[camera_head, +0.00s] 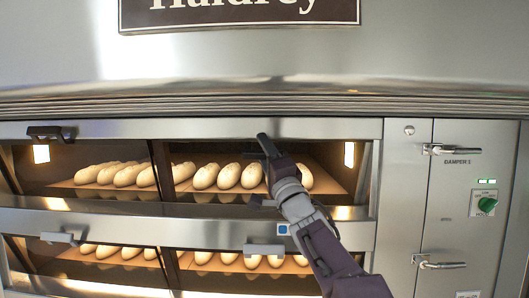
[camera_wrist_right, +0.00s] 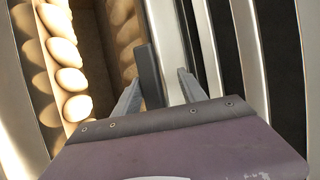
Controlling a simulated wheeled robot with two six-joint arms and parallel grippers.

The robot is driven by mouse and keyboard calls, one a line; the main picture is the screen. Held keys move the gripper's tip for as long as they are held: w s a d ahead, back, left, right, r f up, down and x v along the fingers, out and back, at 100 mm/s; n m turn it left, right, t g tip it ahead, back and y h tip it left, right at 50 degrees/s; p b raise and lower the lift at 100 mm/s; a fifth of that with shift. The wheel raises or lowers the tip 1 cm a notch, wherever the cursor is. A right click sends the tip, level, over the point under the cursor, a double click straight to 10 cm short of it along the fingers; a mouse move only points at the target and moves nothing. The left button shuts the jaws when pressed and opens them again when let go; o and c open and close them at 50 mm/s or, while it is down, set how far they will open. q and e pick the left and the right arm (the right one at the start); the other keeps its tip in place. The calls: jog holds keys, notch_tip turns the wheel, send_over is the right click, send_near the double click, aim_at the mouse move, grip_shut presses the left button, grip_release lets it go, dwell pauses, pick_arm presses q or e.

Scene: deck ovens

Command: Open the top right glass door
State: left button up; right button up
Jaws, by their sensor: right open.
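The top right glass door (camera_head: 215,176) of the upper oven deck appears shut, with loaves showing behind the glass. My right arm reaches up from the lower right. My right gripper (camera_head: 268,152) is in front of this door near its top edge and covers much of the handle area. In the right wrist view, my right gripper (camera_wrist_right: 158,80) is open. A dark grey bar, apparently the door handle (camera_wrist_right: 148,66), shows between its two fingers, nearer the left one. Whether either finger touches it I cannot tell. My left gripper is not in view.
The top left door has a dark handle (camera_head: 50,133). The lower deck's doors have grey handles, one on the right (camera_head: 264,249) just below my arm.

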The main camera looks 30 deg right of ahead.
jog(key=shift+s+f+b, duration=0.15)
jog(key=shift+s+b, duration=0.1)
jog(key=shift+b, duration=0.05)
jog(key=b+v, duration=0.2)
jog(key=v, duration=0.1)
jog(key=shift+f, duration=0.4)
jog(key=b+v, duration=0.1)
jog(key=v, duration=0.1)
jog(key=b+v, duration=0.1)
jog(key=v, duration=0.1)
jog(key=shift+s, duration=0.5)
jog(key=shift+s+a, duration=0.1)
jog(key=shift+s, duration=0.05)
